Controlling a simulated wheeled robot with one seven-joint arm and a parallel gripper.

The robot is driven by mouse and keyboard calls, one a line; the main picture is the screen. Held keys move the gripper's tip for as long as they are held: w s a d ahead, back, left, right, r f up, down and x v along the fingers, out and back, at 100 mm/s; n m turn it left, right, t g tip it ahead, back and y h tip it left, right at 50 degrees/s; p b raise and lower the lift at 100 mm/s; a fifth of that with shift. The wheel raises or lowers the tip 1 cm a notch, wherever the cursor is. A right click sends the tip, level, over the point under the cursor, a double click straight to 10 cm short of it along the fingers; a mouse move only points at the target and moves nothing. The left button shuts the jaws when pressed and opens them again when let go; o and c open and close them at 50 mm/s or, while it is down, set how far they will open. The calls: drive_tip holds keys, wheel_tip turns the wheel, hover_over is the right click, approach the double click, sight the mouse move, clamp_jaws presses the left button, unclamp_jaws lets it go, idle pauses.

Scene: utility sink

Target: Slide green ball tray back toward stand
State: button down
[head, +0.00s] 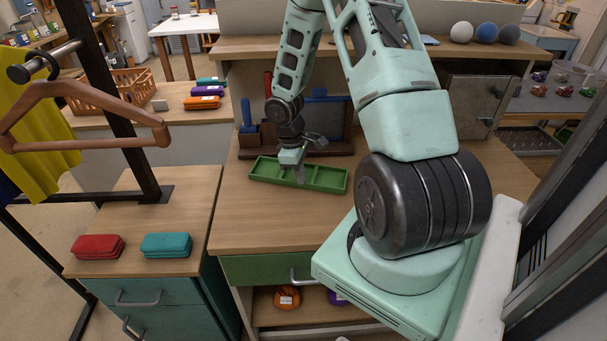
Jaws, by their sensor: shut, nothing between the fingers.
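The green tray (328,179) is a long, shallow tray with dividers. It lies on the wooden counter in the middle of the head view, and I see no ball in it. Behind it, close to its far edge, stands a dark brown wooden stand (342,148) with blue and red upright parts, partly hidden by my arm. My gripper (300,177) points down over the middle of the tray. It is shut and empty, its fingertips at or just inside the tray; I cannot tell whether they touch it.
The counter (265,220) in front of the tray is clear. Red (97,246) and teal (167,245) cases lie on the lower cabinet at left. A clothes rack with a wooden hanger (85,95) stands at left. A grey metal box (478,100) stands at back right.

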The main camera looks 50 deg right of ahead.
sight(260, 176)
drive_tip(key=shift+w+a+r+p, duration=0.25)
drive_tip(key=shift+r+p, duration=0.1)
drive_tip(key=shift+p, duration=0.5)
drive_tip(key=shift+w+a, duration=0.15)
drive_tip(key=shift+w, duration=0.1)
drive_tip(key=w+a+b, duration=0.1)
drive_tip(key=w, duration=0.2)
drive_tip(key=w+a+b, duration=0.1)
drive_tip(key=w, duration=0.3)
drive_tip(key=w+a, duration=0.2)
drive_tip(key=w, duration=0.1)
drive_tip(key=shift+w+b, duration=0.35)
drive_tip(key=shift+b, duration=0.05)
